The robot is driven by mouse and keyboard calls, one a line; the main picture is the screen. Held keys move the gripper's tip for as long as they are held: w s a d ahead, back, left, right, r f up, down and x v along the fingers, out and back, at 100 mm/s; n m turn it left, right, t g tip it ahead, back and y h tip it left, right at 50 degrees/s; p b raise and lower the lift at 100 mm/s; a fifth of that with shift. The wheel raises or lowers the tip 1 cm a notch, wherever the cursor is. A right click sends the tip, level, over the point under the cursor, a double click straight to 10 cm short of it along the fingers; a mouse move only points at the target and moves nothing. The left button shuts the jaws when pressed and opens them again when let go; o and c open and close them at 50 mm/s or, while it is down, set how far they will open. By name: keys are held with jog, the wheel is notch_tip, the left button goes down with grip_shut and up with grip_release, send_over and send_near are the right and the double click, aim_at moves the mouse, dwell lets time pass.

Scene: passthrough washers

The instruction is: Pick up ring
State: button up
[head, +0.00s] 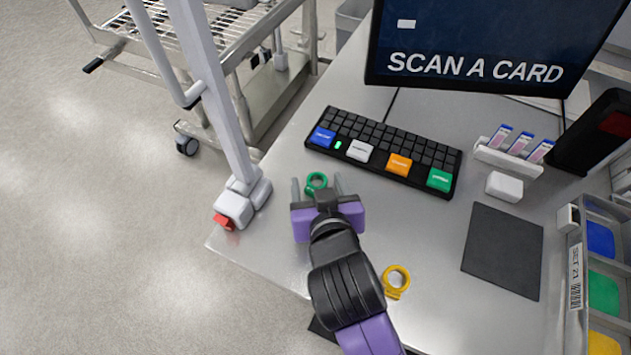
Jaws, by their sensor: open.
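A green ring (316,181) with a small tab lies on the grey metal table, in front of the keyboard's left end. My gripper (319,184) is open above the table, with one fingertip on each side of the green ring. I cannot tell how high the fingertips are above it. The palm hides the near edge of the green ring's surroundings. A yellow ring (396,280) with a tab lies on the table to the right of my arm, apart from the gripper.
A black keyboard (385,150) with coloured keys lies beyond the gripper. A monitor (490,45) stands behind it. A white post (225,110) rises at the table's left edge. A dark mat (503,250), a card holder (508,160) and coloured bins (603,280) are at the right.

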grip_shut()
dwell(0.3)
notch_tip(320, 180, up, 20)
jog(key=p, duration=0.1)
jog(key=shift+p, duration=0.4)
